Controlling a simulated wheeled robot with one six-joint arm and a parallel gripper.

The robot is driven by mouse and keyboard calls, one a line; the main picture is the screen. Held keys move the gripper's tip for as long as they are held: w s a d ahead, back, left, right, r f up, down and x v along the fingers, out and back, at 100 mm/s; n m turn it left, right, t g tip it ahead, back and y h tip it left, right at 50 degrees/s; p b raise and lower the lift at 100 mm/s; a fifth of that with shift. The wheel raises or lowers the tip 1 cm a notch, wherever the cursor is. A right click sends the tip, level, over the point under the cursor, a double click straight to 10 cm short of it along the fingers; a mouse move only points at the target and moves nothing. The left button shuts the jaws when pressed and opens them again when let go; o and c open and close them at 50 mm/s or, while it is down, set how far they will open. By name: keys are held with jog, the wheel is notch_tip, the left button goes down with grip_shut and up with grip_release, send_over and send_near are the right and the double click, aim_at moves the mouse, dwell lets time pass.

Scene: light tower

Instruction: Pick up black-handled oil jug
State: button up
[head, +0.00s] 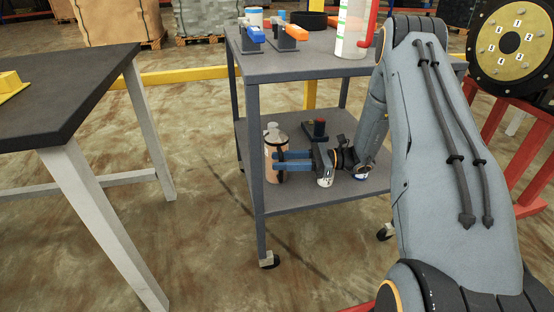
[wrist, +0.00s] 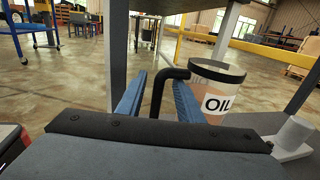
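The oil jug (head: 271,165) stands on the lower shelf of a grey cart. In the wrist view the jug (wrist: 219,95) shows an "OIL" label, a dark rim and a bent black handle (wrist: 157,92) on its left side. My gripper (head: 277,160) reaches in over the lower shelf from the right, its blue fingers level with the jug. In the wrist view my gripper (wrist: 160,82) is open, with the handle between its two fingers and a visible gap to the left finger. Whether the right finger touches the handle or jug I cannot tell.
The cart's upper shelf (head: 310,68) is close above, with legs at the corners. A black-topped table (head: 70,95) is at left, with open floor between.

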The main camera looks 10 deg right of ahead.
grip_shut()
dwell(1.3)
